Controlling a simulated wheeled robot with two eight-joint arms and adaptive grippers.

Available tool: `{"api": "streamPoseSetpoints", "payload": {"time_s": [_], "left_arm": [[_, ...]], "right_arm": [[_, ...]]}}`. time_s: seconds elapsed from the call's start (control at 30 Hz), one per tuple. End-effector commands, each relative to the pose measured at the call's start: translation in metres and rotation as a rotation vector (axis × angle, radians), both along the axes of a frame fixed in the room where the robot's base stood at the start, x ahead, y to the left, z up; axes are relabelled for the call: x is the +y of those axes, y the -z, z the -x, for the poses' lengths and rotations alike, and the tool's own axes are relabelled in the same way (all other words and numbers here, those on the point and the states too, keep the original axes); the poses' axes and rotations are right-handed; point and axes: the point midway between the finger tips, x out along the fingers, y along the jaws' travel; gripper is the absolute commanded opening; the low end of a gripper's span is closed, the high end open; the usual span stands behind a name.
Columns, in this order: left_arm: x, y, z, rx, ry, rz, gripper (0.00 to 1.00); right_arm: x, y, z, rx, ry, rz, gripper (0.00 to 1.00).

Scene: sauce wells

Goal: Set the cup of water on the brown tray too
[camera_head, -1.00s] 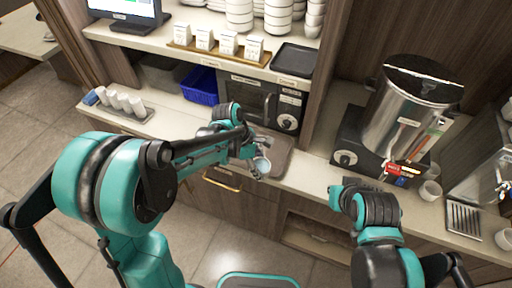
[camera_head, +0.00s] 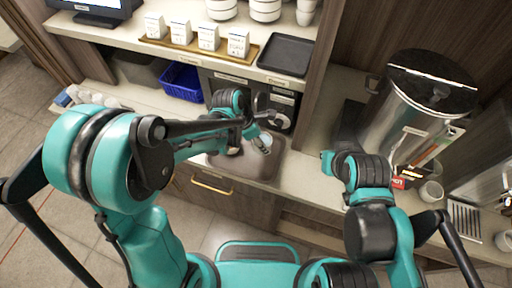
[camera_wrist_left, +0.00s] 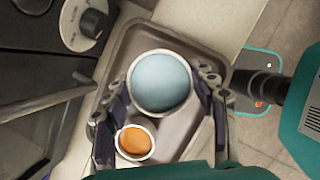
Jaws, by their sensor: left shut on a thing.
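My left gripper (camera_wrist_left: 160,100) is shut around a white cup of bluish water (camera_wrist_left: 160,82), which looks upright. The brown tray (camera_wrist_left: 175,132) is below it, and a small white cup of orange sauce (camera_wrist_left: 135,142) stands on the tray. In the head view my left gripper (camera_head: 262,146) and the water cup (camera_head: 264,139) are over the right part of the tray (camera_head: 235,171). I cannot tell whether the cup touches the tray. My forearm hides the tray's left part and the sauce cup there. My right gripper's fingers are hidden behind its arm.
A blue basket (camera_head: 184,83) and a dark machine with a knob (camera_head: 272,119) stand behind the tray. A tall metal dispenser (camera_head: 410,115) is at the right, past a wooden divider (camera_head: 322,75). A black tray (camera_head: 286,55) lies on the upper shelf. Counter right of the tray is clear.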

Motion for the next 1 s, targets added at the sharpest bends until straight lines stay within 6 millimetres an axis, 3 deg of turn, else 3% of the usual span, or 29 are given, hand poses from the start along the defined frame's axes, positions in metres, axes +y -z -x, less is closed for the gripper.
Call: {"api": "streamPoseSetpoints", "payload": {"time_s": [0.1,0.27,0.5,0.87,0.9,0.97,1.0], "left_arm": [[0.000,0.022,0.000,0.000,0.000,0.000,0.21],[0.000,0.034,0.000,0.000,0.000,0.000,0.21],[0.000,0.065,0.000,0.000,0.001,0.000,0.21],[0.000,0.069,0.000,0.000,0.001,0.000,0.21],[0.000,0.068,0.000,0.000,0.001,0.000,0.64],[0.000,0.068,0.000,0.000,0.001,0.000,0.77],[0.000,0.068,0.000,0.000,0.001,0.000,0.77]], "right_arm": [[0.000,0.008,0.000,0.000,0.000,0.000,0.00],[0.000,0.010,0.000,0.000,0.000,0.000,0.00],[0.000,0.020,0.000,0.000,0.000,0.000,0.00],[0.000,0.023,0.000,0.000,0.000,0.000,0.00],[0.000,0.022,0.000,0.000,0.000,0.000,0.00],[0.000,0.022,0.000,0.000,0.000,0.000,0.00],[0.000,0.021,0.000,0.000,0.000,0.000,0.00]]}}
